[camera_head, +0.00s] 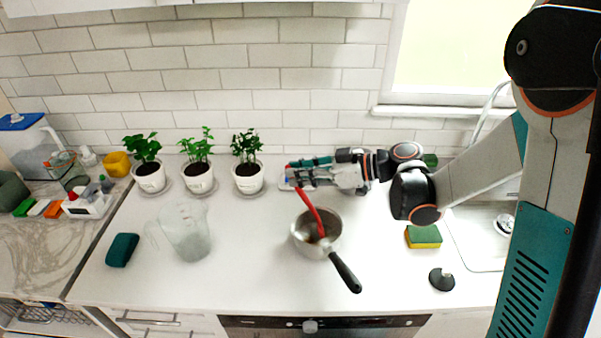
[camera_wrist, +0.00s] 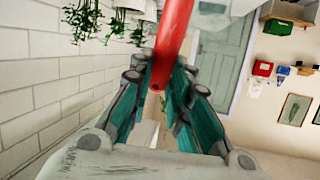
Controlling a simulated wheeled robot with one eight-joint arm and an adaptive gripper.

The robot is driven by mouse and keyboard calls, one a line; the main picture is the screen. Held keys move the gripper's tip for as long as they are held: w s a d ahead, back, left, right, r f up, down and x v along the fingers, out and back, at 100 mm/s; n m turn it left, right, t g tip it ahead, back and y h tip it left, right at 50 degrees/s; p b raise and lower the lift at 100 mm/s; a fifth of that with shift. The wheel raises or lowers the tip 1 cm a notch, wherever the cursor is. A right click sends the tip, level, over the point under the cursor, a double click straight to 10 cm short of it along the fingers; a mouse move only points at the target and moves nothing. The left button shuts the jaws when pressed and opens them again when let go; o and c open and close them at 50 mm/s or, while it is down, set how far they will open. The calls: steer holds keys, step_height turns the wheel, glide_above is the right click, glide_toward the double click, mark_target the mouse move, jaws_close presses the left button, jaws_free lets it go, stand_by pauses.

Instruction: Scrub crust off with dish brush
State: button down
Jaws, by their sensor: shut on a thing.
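A red-handled dish brush (camera_head: 311,210) stands tilted with its lower end inside a steel saucepan (camera_head: 303,231). The pan has a black handle and sits on the white counter; a brownish patch shows on its bottom, partly hidden by the brush. My gripper (camera_head: 296,170) reaches in from the right above the back of the counter and is shut on the upper end of the brush handle. In the wrist view the red brush handle (camera_wrist: 173,40) lies between the teal fingers. The brush head is too small to make out.
Three potted plants (camera_head: 199,178) stand along the back wall. A clear pitcher (camera_head: 187,235) and a teal sponge (camera_head: 122,250) are to the left. A yellow-green sponge (camera_head: 423,237) and a black round object (camera_head: 441,280) are to the right, near the sink (camera_head: 470,235).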

steer(key=shift+f, duration=0.3)
steer(key=shift+s+d+b, duration=0.1)
steer(key=shift+s+b, duration=1.2)
steer(key=shift+s, duration=0.4)
stand_by(0.9)
